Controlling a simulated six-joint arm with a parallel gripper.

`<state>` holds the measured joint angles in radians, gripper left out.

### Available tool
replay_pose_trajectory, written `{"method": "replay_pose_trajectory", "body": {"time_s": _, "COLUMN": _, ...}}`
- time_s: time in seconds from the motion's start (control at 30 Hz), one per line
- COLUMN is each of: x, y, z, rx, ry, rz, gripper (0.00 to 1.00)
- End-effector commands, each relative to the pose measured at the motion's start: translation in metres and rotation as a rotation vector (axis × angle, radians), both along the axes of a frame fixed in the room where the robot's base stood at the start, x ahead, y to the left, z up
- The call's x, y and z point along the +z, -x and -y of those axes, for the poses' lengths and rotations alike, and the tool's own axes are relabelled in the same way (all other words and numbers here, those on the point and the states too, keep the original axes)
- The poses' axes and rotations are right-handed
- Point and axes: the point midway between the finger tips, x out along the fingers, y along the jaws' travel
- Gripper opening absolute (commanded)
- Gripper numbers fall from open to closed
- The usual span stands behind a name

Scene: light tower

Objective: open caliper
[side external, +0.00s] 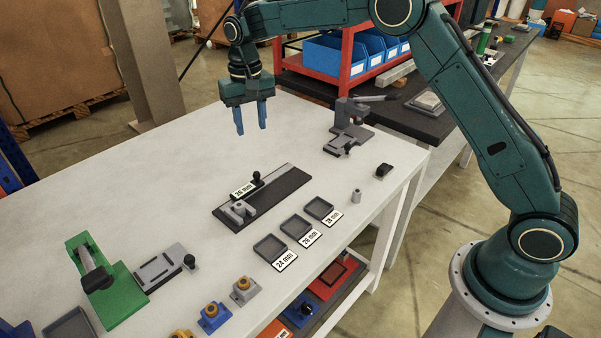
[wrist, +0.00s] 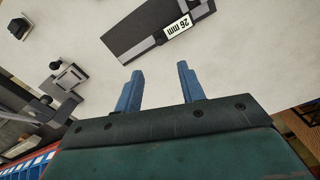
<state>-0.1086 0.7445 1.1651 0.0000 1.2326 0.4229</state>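The caliper (side external: 285,190) looks like a dark base with a grey rail, a black knob (side external: 256,176) and grey jaw blocks (side external: 238,210). It lies on the white table and carries a "26 mm" label (side external: 243,190). In the wrist view the caliper (wrist: 135,35) is at the top, partly cut off by the frame edge, with its label (wrist: 178,26) upside down. My gripper (side external: 253,131) is above the table, behind the caliper and apart from it. Its two blue fingers are spread with nothing between them, as the wrist view also shows (wrist: 158,75).
Three grey trays labelled 24 mm (side external: 270,248), 26 mm (side external: 296,226) and 28 mm (side external: 320,208) lie in front of the caliper. A small grey cylinder (side external: 356,196) stands nearby. A grey lever fixture (side external: 350,125) is at the right, a green fixture (side external: 105,280) at the left.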

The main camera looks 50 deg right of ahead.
Motion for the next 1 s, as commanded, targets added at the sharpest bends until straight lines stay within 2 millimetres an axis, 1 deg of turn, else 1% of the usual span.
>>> {"method": "replay_pose_trajectory", "body": {"time_s": 0.17, "x": -0.002, "y": 0.0, "z": 0.0, "rx": 0.0, "ry": 0.0, "rz": 0.0, "gripper": 0.39}}
{"method": "replay_pose_trajectory", "body": {"time_s": 0.27, "x": -0.007, "y": 0.0, "z": 0.0, "rx": 0.0, "ry": 0.0, "rz": -0.001, "gripper": 0.39}}
{"method": "replay_pose_trajectory", "body": {"time_s": 0.47, "x": -0.025, "y": 0.001, "z": 0.0, "rx": 0.0, "ry": 0.0, "rz": -0.002, "gripper": 0.39}}
{"method": "replay_pose_trajectory", "body": {"time_s": 1.0, "x": -0.105, "y": 0.001, "z": 0.0, "rx": 0.0, "ry": 0.0, "rz": -0.002, "gripper": 0.39}}
